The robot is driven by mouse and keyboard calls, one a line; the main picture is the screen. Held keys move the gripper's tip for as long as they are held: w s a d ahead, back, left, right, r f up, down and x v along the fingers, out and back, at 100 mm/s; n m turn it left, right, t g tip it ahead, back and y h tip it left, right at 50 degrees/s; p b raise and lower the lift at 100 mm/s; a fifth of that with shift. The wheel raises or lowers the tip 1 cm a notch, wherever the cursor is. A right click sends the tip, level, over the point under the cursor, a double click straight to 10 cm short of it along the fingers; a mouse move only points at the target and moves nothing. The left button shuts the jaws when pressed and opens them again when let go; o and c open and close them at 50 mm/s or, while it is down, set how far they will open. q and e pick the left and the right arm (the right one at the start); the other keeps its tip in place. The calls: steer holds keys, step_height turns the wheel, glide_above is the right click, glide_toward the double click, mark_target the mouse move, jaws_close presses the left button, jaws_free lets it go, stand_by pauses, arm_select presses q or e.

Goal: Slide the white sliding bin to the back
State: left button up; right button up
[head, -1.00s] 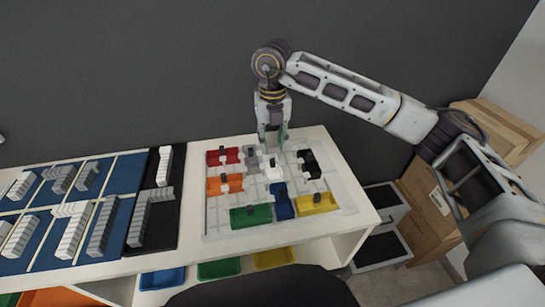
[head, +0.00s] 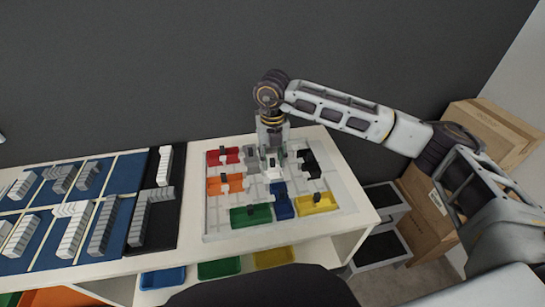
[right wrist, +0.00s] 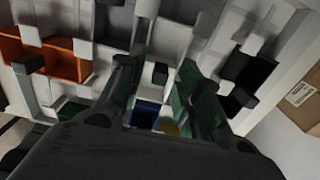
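The white sliding bin (head: 272,174) sits in the middle of the puzzle board (head: 345,183), with a dark knob on it. My right gripper (head: 271,151) points down at the white bin from behind and partly hides it. In the right wrist view, its two green-padded fingers (right wrist: 162,88) are apart, one on each side of the bin's dark knob (right wrist: 160,73). The white bin (right wrist: 153,92) shows between them. I cannot tell whether a finger touches the knob.
Around it are a grey bin (head: 251,162), black bin (head: 311,166), red bin (head: 215,158), orange bin (head: 215,188), green bin (head: 245,219), blue bin (head: 281,204) and yellow bin (head: 315,206). A blue-and-black board (head: 121,178) with grey blocks lies left.

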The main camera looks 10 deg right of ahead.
jaws_close()
arm_select(q)
steer(key=shift+s+d+f, duration=0.1)
steer(key=shift+s, duration=0.75)
